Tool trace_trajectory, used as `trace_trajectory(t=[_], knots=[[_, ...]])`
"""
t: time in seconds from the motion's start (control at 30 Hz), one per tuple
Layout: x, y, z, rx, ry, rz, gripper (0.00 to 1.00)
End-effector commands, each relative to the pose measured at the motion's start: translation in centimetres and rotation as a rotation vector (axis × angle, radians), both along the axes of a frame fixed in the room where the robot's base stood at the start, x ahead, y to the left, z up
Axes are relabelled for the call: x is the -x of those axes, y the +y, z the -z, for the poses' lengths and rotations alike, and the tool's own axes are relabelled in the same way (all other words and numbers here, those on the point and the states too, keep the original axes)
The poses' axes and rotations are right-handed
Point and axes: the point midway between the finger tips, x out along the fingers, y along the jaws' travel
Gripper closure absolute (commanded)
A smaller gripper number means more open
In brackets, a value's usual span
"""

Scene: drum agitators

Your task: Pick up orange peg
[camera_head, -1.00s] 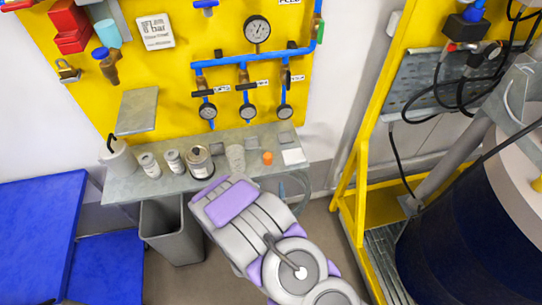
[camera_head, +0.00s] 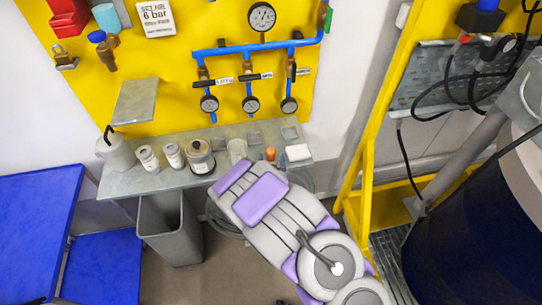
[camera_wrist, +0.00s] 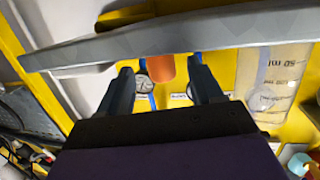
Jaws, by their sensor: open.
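The orange peg (camera_head: 271,154) stands on the grey shelf (camera_head: 230,130), between a clear cup and a white block, just beyond the end of my arm. In the wrist view the orange peg (camera_wrist: 160,68) shows between the tips of my gripper (camera_wrist: 161,70), past the shelf edge. The two dark fingers are spread, with a gap on both sides of the peg. They do not appear to touch it; the exact distance is hard to tell. In the head view my arm hides the fingers.
The clear cup (camera_head: 237,150), marked in ml, is close beside the peg; it is large in the wrist view (camera_wrist: 272,82). The white block (camera_head: 298,153) is on the other side. Several containers stand left along the shelf. A yellow frame (camera_head: 368,180) rises at right.

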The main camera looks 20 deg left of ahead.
Motion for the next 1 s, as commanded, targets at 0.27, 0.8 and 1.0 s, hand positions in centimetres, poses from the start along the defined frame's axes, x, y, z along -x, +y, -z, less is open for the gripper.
trace_trajectory(t=[0.27,0.8,1.0], knots=[[-1.7,0.6,0.4,-0.006,-0.003,0.001,0.35],[-5.1,2.0,1.0,-0.001,0.0,-0.001,0.35],[-5.1,2.0,1.0,-0.001,-0.001,-0.001,0.46]])
